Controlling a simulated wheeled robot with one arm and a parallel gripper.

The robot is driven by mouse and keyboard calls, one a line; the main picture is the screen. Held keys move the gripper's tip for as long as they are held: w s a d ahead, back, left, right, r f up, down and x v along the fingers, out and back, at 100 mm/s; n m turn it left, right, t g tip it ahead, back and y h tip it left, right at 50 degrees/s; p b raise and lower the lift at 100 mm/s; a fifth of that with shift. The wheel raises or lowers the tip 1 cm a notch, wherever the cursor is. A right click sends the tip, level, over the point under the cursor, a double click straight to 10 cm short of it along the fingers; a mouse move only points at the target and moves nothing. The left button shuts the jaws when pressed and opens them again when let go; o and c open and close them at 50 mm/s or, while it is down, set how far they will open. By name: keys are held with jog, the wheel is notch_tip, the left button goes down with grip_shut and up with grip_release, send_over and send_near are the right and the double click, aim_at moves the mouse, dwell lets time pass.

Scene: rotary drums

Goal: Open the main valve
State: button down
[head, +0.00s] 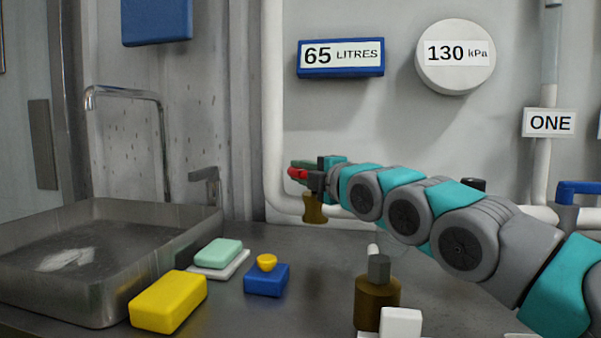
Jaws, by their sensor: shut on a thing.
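A brass valve body (314,208) sits on the white pipe at the foot of the back wall. A red handle (297,173) shows just above it, at the tip of my arm. My gripper (307,174) is shut on the red handle; its dark fingers hide much of the handle and the top of the valve. A small green piece (302,163) shows just behind the red one; I cannot tell what it belongs to. No label reading "main" is in view, and the handle's exact angle is hard to tell.
A blue handle (580,188) is on piping at the right, near a "ONE" sign (549,123). Gauges read 65 litres (341,57) and 130 kPa (456,55).

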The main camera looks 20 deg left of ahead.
jog(key=shift+f, duration=0.1)
jog(key=c, duration=0.8)
grip_release()
jog(key=shift+o, duration=0.2)
jog(key=shift+d, duration=0.1)
jog(key=b+v, duration=0.1)
jog(key=v, duration=0.6)
jog(key=shift+s+d, duration=0.25)
